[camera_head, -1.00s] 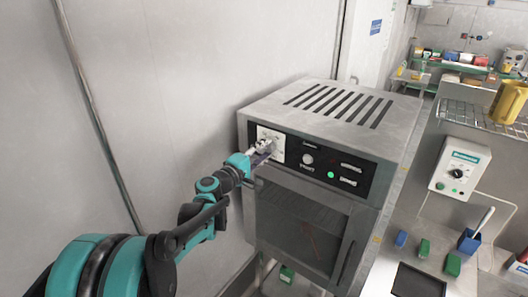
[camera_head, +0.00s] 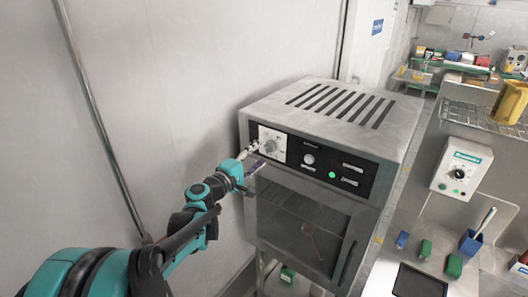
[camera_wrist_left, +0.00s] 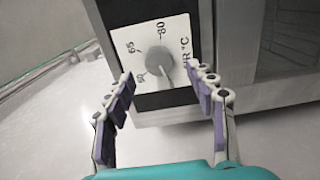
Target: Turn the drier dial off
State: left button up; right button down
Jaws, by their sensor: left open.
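The drier (camera_head: 335,115) is a grey metal box with a black front panel. Its dial (camera_head: 271,146) is a grey round knob on a white plate at the panel's left end. In the left wrist view the dial (camera_wrist_left: 158,62) shows among temperature marks, 65 and 80 among them; its pointer is not clear. My left gripper (camera_head: 254,156) is just left of and below the dial. In the wrist view the left gripper (camera_wrist_left: 165,82) has its fingers spread, empty, short of the knob and apart from it. My right gripper is out of view.
The panel also has a smaller knob (camera_head: 309,159) and a green light (camera_head: 332,175). The drier door (camera_head: 300,232) is below. A wall (camera_head: 190,70) stands close on the left. A control box (camera_head: 460,168) is on the right, with a black tray (camera_head: 419,281) below it.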

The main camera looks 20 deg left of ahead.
pick_arm(q)
jog(key=v, duration=0.8)
jog(key=shift+s, duration=0.3)
jog(key=s+d+f+m+g+b, duration=0.35)
jog(key=s+d+f+b, duration=0.2)
jog(key=f, duration=0.45)
jog(key=s+d+f+m+g+b, duration=0.3)
jog(key=s+d+f+m+b, duration=0.25)
jog(key=f, duration=0.35)
jog(key=s+a+f+m+g+y+b, duration=0.1)
jog(key=s+f+m+y+b, duration=0.1)
jog(key=s+f, duration=0.5)
jog(key=s+a+f+m+g+y+b, duration=0.2)
jog(key=s+f+b, duration=0.4)
jog(key=f, duration=0.3)
jog(key=shift+s+a+m+y, duration=0.35)
jog(key=shift+s+m+y, duration=0.2)
jog(key=shift+y, duration=0.55)
